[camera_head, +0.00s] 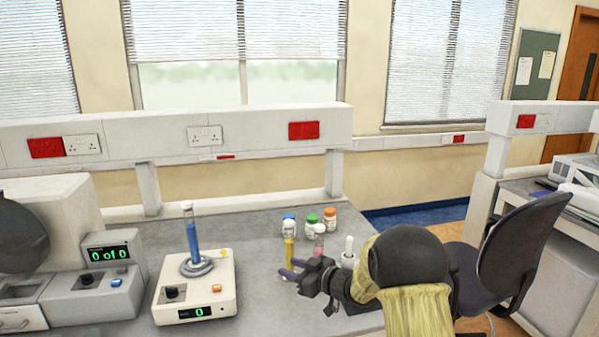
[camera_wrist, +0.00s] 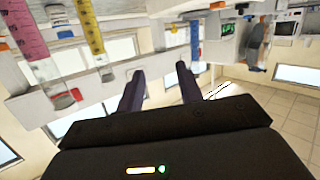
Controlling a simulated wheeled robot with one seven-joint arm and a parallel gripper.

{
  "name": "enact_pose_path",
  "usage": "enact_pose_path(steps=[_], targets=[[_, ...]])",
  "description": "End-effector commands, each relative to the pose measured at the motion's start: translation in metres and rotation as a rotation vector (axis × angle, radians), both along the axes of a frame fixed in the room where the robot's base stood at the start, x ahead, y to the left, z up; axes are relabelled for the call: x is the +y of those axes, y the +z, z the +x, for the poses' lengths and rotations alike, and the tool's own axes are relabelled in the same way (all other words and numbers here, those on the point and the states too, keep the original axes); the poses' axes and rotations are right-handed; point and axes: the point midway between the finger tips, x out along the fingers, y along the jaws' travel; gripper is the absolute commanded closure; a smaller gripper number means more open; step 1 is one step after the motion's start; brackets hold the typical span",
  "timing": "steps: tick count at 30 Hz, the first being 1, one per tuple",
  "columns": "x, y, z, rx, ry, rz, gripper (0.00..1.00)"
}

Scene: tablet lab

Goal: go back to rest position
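A cylinder of blue liquid (camera_head: 193,238) stands upright on the white stirrer (camera_head: 214,278), left of my gripper. The blue cylinder also shows beyond the fingers in the wrist view (camera_wrist: 194,42). A yellow cylinder (camera_head: 289,252) is close beside the fingers, its base hidden by them. A pink cylinder (camera_head: 319,241) is behind my wrist, partly hidden.
Bottles with blue (camera_head: 288,227), green (camera_head: 311,221) and orange caps (camera_head: 329,219) stand behind the cylinders. A white dropper bottle (camera_head: 348,252) is close to my arm. A counter reading "0 of 0" (camera_head: 110,253) is at left. A chair (camera_head: 510,255) is at right. Bench between stirrer and gripper is clear.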

Motion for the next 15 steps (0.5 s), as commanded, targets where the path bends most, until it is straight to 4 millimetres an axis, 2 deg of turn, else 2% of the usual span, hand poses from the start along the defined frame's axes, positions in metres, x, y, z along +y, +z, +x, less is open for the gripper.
enact_pose_path(steps=[1,4,8,11,14,15], targets=[[-0.013,0.009,0.0,0.014,-0.072,-0.029,0.64],[-0.044,0.016,-0.007,0.071,-0.237,-0.103,0.64],[-0.086,0.017,-0.031,0.187,-0.436,-0.198,0.64],[-0.116,0.015,-0.063,0.302,-0.567,-0.266,0.64],[-0.141,0.009,-0.106,0.44,-0.675,-0.326,0.64],[-0.15,0.007,-0.126,0.499,-0.712,-0.347,0.64]])
